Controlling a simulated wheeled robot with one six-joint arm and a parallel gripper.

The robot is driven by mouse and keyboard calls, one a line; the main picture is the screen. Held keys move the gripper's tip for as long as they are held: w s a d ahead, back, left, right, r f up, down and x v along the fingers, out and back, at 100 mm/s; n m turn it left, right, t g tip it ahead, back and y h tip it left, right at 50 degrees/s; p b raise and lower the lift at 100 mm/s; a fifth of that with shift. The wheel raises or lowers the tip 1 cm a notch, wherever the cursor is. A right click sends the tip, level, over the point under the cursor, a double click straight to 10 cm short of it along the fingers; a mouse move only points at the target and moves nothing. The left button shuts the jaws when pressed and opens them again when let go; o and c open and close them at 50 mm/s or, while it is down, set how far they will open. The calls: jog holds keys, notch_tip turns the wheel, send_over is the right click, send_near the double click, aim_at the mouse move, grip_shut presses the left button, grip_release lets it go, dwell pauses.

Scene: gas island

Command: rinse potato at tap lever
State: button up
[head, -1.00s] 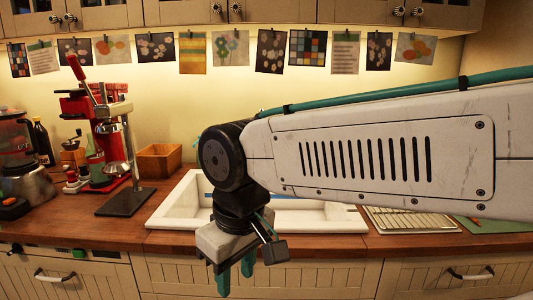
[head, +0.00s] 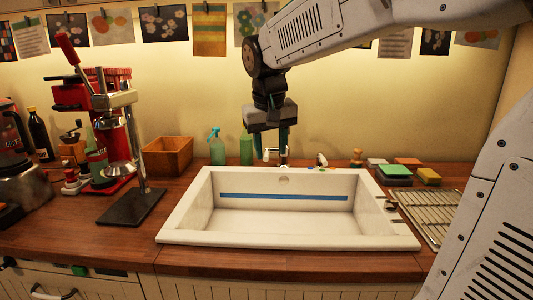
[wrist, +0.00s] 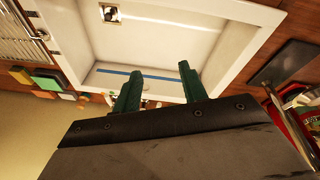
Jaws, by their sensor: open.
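No potato shows in either view. The white sink (head: 184,220) is set in the wooden counter, and its basin looks empty apart from a blue stripe along the back wall. A metal tap (head: 283,155) stands at the sink's back edge. A small metal piece (head: 321,160) to its right may be the lever, though it is too small to tell. My gripper (head: 272,150) hangs over the sink's back edge, close to the tap, fingers down. In the wrist view its two teal fingers (wrist: 160,88) are apart with nothing between them.
A red lever press (head: 110,130) and a wooden box (head: 168,156) stand left of the sink. A spray bottle (head: 217,147) and a green bottle (head: 246,147) stand behind it. Sponges (head: 396,171) and a wire rack (head: 425,215) lie to the right.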

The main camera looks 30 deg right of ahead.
jog(key=w+d+m, duration=0.1)
jog(key=w+d, duration=0.3)
jog(key=w, duration=0.7)
jog(key=m+h, duration=0.2)
jog(key=m, duration=0.1)
send_near(266, 153)
jog(key=f, duration=0.2)
jog(key=shift+t, duration=0.3)
jog(key=x, duration=0.7)
jog(key=shift+w+d+f, duration=0.15)
jog(key=shift+d, duration=0.2)
grip_shut()
jog(key=shift+a+n, duration=0.1)
jog(key=shift+n, duration=0.2)
